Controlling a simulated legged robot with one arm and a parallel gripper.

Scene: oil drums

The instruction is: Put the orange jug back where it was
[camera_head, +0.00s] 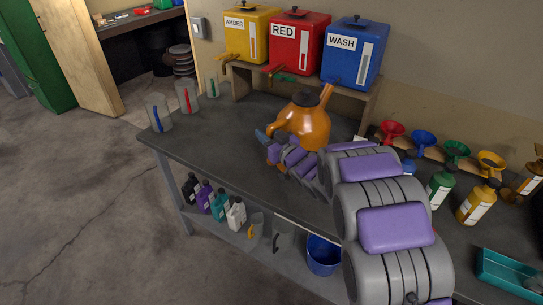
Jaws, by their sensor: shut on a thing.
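The orange jug (309,121) is on or just above the dark workbench (205,137), below the red and blue drums. It looks upright, with its spout pointing up to the right and its handle on the left. My gripper (273,143) is at the jug's lower left, by the handle side, and is shut on the jug. My purple and grey arm reaches in from the lower right and hides part of the jug's lower side. I cannot tell whether the jug's base touches the bench.
Amber (250,38), red (297,45) and blue (352,55) drums stand on a raised shelf behind. Clear measuring jugs (158,113) stand at the bench's left end. Funnels (424,141) and bottles (438,192) crowd the right. Bare bench lies left of the orange jug.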

